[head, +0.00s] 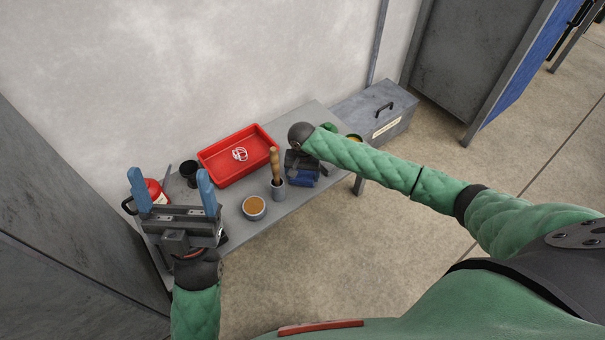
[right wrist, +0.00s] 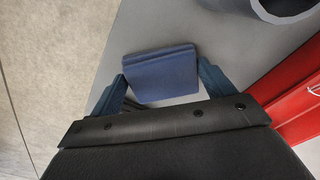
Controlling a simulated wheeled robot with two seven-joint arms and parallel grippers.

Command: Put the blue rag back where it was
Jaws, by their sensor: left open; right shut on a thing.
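The blue rag (right wrist: 160,75) is a folded, flat dark-blue pad between the two blue fingers of my right gripper (right wrist: 163,88). The right gripper is shut on it. In the head view the rag (head: 303,180) and my right gripper (head: 301,172) are at the front edge of the grey table, right of the grey cup. I cannot tell whether the rag touches the tabletop. My left gripper (head: 174,190) is open and empty, fingers pointing up, over the table's left end.
On the table (head: 232,212) are a red tray (head: 222,176) with white links, a grey cup (head: 278,190) holding a wooden-handled tool, a bowl (head: 254,207) with orange-brown contents, a black cup (head: 189,170) and a red container (head: 154,190). A grey toolbox (head: 385,120) stands beyond the right end.

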